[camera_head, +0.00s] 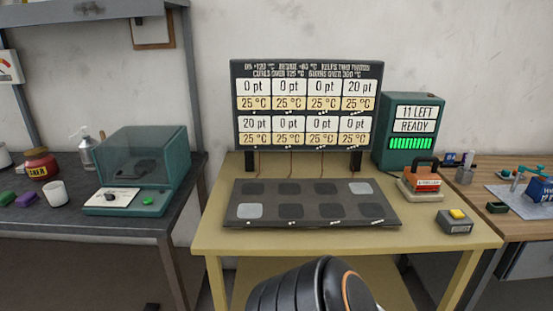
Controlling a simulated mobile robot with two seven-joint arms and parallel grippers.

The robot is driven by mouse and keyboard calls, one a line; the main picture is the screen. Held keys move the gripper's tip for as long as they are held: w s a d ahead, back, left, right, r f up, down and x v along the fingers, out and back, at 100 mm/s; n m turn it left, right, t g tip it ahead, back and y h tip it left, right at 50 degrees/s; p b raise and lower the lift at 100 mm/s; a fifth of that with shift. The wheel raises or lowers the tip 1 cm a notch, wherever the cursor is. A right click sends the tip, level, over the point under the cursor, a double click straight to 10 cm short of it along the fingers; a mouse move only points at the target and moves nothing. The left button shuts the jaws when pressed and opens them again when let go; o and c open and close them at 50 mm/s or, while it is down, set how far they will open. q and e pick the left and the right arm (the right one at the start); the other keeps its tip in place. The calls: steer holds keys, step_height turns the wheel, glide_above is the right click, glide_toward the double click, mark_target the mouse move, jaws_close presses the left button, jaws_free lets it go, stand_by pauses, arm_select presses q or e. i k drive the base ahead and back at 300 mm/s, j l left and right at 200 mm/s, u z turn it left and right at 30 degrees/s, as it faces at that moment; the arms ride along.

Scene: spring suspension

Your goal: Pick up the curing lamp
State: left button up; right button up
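A handled device that looks like the curing lamp (422,187) stands on the right side of the yellow table, with a dark handle on top, an orange-red labelled body and a pale base. It is upright, and nothing is touching its handle. Neither of my grippers shows in the view. A black arm link of mine with an orange ring is at the bottom centre, in front of the table, well apart from the lamp.
A dark plate with square pads (312,215) lies on the yellow table (300,241). A display board (306,70) and a green READY box (412,155) stand behind. A grey box with yellow button (455,222) sits right-front of the lamp. Left is a clear-lidded machine (127,204).

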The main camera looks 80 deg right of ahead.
mark_target(416, 179)
steer(key=z, duration=3.6)
steer(key=u, duration=0.45)
steer(key=i+l+u, duration=0.15)
steer(key=l+u, duration=0.2)
steer(key=i+l+u, duration=0.1)
steer(key=l+u, duration=0.3)
